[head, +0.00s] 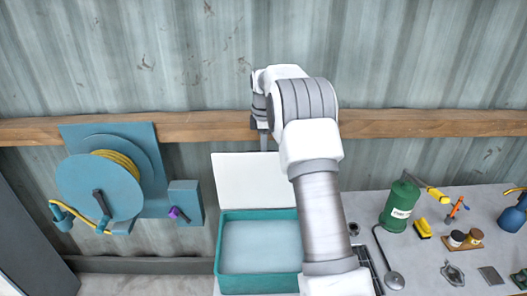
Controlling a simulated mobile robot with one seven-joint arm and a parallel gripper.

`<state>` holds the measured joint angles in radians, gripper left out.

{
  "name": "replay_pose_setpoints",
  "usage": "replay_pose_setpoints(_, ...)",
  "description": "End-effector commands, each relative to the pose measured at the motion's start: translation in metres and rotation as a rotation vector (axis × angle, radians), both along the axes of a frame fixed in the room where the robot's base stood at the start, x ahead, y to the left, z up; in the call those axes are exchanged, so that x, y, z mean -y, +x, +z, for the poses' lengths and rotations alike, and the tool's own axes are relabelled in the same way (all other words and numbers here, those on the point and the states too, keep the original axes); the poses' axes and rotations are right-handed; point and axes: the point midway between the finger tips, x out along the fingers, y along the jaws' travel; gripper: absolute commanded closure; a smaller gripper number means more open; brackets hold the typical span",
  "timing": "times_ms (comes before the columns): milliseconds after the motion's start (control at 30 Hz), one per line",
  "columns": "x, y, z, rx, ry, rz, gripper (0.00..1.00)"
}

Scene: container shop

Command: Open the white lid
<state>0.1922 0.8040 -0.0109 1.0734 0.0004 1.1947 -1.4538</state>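The white lid (245,180) stands raised behind a teal box (258,284) on the worktop. It leans up toward the wall, and the box's pale blue inside shows open and looks empty. My gripper (263,140) points down at the top edge of the lid, right of its middle. Only a small part of the gripper shows, and I cannot tell whether it touches the lid or how its fingers stand. My arm hides the lid's right side and the box's right edge.
A teal hose reel (100,188) hangs on the wall at left. A wooden rail (200,127) crosses the wall behind my gripper.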

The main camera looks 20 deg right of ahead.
Motion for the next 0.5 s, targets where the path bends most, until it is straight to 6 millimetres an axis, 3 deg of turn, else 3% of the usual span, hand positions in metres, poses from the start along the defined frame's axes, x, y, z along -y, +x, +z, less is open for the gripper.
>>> replay_pose_setpoints(500,0.013,0.038,-0.014,-0.016,0.004,0.000,1.00)
